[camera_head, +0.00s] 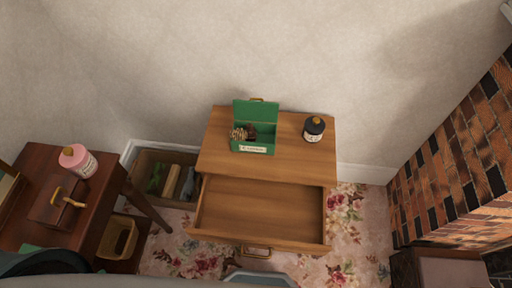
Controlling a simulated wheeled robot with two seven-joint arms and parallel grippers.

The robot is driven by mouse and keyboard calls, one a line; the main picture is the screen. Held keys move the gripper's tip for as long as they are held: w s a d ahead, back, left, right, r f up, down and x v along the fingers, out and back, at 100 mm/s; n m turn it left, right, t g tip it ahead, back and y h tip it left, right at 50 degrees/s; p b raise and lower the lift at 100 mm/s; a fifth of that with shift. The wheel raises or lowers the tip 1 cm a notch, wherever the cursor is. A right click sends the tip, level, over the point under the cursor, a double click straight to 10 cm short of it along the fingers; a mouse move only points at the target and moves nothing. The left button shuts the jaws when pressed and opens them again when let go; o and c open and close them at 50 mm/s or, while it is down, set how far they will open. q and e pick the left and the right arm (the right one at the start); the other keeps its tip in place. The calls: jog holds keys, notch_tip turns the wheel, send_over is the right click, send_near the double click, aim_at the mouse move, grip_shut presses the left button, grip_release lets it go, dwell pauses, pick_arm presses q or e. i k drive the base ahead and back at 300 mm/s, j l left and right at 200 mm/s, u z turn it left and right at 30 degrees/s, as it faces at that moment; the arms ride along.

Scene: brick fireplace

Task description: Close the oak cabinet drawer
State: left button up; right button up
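The oak cabinet (222,155) stands against the wall in the middle of the head view, seen from above. Its drawer (262,212) is pulled far out toward the bottom of the picture. The drawer's inside looks empty. A brass handle (256,252) sits at the middle of the drawer's front. Neither of my grippers can be made out in this view.
On the cabinet top stand an open green box (256,110) and a dark bottle (314,129). A dark table with a pink bottle (77,160) is at left, a wooden crate (150,160) beside the cabinet, a brick fireplace (460,160) at right. Floral carpet (345,225) lies open right of the drawer.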

aim_at(244, 212)
jog(key=k+j, duration=0.1)
jog(key=k, duration=0.9)
jog(key=l, duration=0.25)
